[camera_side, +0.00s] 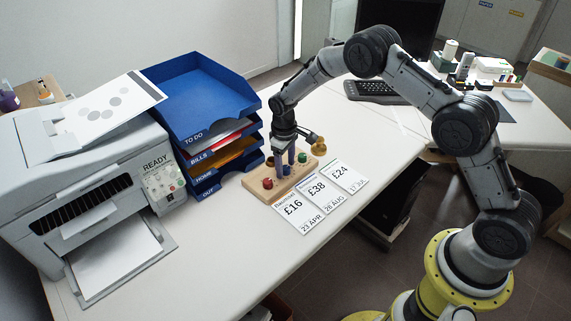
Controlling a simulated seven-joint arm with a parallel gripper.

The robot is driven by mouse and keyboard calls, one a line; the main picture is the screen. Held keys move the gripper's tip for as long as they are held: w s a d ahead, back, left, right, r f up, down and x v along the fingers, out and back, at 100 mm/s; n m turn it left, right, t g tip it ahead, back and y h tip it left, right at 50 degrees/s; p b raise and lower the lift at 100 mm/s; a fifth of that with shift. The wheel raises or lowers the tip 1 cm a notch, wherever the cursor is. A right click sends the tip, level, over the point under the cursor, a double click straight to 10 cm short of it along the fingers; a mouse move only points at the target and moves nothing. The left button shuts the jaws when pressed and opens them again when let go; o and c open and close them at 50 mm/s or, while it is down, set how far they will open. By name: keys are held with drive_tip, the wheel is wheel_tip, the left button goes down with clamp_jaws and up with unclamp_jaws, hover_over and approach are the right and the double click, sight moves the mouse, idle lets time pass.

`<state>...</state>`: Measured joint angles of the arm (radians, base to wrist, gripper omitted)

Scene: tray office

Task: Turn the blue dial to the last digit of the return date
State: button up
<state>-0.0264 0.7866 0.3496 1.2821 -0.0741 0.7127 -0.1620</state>
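A wooden board (261,192) with several small coloured dials lies on the white desk, in front of the paper trays. A red dial (267,183) sits near its left end and a green dial (302,157) near its right end. My gripper (285,170) points down over the middle of the board, its fingertips low among the dials. A bluish patch shows at the fingertips, but I cannot tell the blue dial from the fingers. Its pointer and digits are too small or hidden. Three cards read £16 with 23 APR (301,224), £38 with 28 AUG (322,190) and £24 (348,177). I see no legible return date.
Blue stacked trays (212,100) labelled TO DO, BILLS, HOME and OUT stand close behind the board. A printer (83,170) showing READY is at the left. A small gold-brown knob (318,146) is right of my gripper. The desk front is clear.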

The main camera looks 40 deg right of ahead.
sight(284, 169)
wheel_tip(284, 169, up, 14)
drive_tip(key=shift+a, duration=0.35)
drive_tip(key=shift+s+f, duration=0.1)
idle(0.4)
